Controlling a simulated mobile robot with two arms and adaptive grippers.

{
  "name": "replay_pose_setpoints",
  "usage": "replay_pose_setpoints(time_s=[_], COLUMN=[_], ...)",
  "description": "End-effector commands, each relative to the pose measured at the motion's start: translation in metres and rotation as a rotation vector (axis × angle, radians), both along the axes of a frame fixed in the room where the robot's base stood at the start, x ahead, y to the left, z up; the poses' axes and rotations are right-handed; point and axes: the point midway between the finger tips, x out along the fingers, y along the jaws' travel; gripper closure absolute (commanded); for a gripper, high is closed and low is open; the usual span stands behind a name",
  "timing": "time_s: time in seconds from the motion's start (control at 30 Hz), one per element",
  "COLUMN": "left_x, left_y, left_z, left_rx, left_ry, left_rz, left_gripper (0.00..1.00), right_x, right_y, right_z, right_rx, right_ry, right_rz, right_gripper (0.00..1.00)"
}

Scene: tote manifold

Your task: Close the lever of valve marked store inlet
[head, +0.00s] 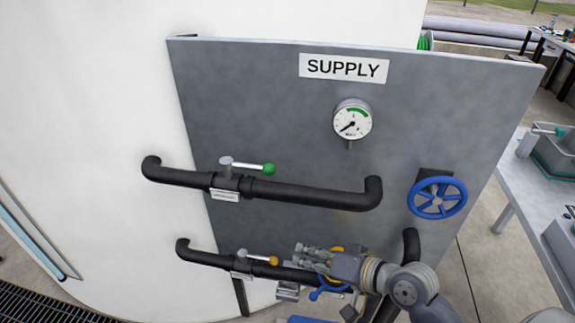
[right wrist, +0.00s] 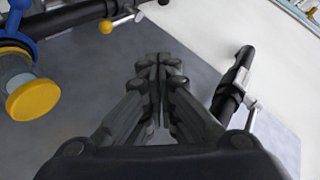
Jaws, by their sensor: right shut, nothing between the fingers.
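Two black pipes with lever valves run across the grey panel (head: 270,110). The upper valve lever (head: 250,167) has a green knob and points right, roughly along its pipe. The lower valve lever (head: 258,257) has a yellow knob and also points right along its pipe. Each valve carries a small label plate (head: 225,195), too small to read, so I cannot tell which is store inlet. My right gripper (head: 303,256) is shut and empty, in front of the lower pipe, right of the yellow knob. The yellow knob (right wrist: 107,27) shows apart from the right gripper (right wrist: 158,65) in the right wrist view.
A SUPPLY sign (head: 344,68) and a round gauge (head: 352,120) are on the panel. A blue handwheel (head: 437,197) is at right. A blue part (head: 318,293) lies just below the gripper. A large white tank (head: 80,120) stands behind, left. A bench (head: 520,195) is at far right.

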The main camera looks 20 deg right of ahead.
Motion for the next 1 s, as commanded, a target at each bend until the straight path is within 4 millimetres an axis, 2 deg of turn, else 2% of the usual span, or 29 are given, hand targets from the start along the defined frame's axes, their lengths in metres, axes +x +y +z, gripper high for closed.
replay_pose_setpoints(time_s=[0.03,0.1,0.2,0.33,0.43,0.57,1.0], left_x=[0.0,-0.001,-0.001,-0.004,-0.007,-0.009,-0.009], left_y=[0.0,0.0,0.0,0.0,0.0,0.001,0.001], left_z=[-0.001,-0.001,-0.002,-0.003,-0.002,0.003,0.031], left_rx=[0.0,0.0,0.0,0.0,0.001,0.002,0.002], left_ry=[0.0,0.001,0.002,0.006,0.01,0.014,0.015], left_rz=[0.0,0.0,0.0,0.001,0.001,0.001,0.001], left_gripper=[0.6,0.6,0.6,0.6,0.6,0.6,0.6], right_x=[0.012,0.023,0.033,0.039,0.041,0.049,0.109], right_y=[-0.008,-0.018,-0.033,-0.048,-0.054,-0.052,-0.022], right_z=[0.029,0.066,0.109,0.146,0.159,0.166,0.17], right_rx=[0.099,0.242,0.414,0.561,0.615,0.634,0.63], right_ry=[-0.053,-0.112,-0.177,-0.227,-0.244,-0.25,-0.248], right_rz=[-0.033,-0.073,-0.113,-0.142,-0.151,-0.154,-0.153], right_gripper=[1.0,1.0,1.0,1.0,1.0,1.0,1.0])
